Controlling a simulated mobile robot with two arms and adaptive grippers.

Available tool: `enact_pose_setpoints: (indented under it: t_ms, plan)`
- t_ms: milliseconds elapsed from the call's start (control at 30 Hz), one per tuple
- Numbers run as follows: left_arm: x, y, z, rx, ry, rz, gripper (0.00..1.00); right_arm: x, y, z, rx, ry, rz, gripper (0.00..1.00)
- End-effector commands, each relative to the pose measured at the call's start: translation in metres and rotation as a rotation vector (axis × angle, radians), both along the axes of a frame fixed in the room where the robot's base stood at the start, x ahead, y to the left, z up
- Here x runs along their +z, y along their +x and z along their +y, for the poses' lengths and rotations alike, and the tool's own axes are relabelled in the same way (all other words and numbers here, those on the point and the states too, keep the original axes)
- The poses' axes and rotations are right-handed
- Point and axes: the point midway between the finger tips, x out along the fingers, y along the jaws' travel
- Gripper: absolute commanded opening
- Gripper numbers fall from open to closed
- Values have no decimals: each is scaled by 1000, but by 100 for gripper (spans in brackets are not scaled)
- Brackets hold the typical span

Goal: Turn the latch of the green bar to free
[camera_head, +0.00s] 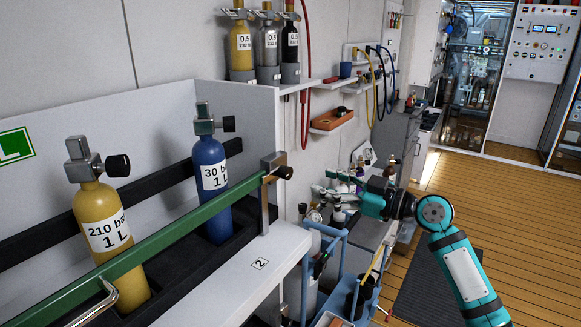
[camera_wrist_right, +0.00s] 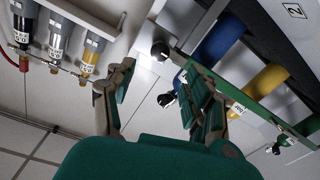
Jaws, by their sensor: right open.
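The green bar (camera_head: 160,238) runs across the front of a blue cylinder (camera_head: 211,180) and a yellow cylinder (camera_head: 104,240). At its right end is a metal bracket (camera_head: 267,200) with a black latch knob (camera_head: 285,172). My right gripper (camera_head: 335,180) is to the right of the knob, apart from it. In the right wrist view its fingers (camera_wrist_right: 160,95) are spread with nothing between them. There the green bar (camera_wrist_right: 245,100) passes on the right, and a black knob (camera_wrist_right: 160,50) shows by its end, beyond the fingers. My left gripper is not in view.
A shelf (camera_head: 305,85) with three small cylinders stands behind the bar. A blue trolley (camera_head: 342,255) with bottles is below my right gripper. The white ledge (camera_head: 225,285) has a label "2". Wooden floor is open at right.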

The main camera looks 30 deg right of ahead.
Motion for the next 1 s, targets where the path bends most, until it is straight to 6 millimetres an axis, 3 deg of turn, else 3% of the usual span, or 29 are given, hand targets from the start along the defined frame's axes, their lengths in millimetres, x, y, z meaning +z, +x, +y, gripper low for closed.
enact_pose_setpoints:
  t_ms: [200,433,600,900,1000]
  plan:
    - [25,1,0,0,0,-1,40,5,44,20,1,4,0,54]
    - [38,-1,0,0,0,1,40,3,78,35,-1,4,-1,54]
    - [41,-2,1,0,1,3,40,1,88,41,-1,3,1,54]
    - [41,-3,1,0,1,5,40,-1,90,42,-1,2,1,54]
    - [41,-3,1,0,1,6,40,-1,90,42,-1,2,1,40]
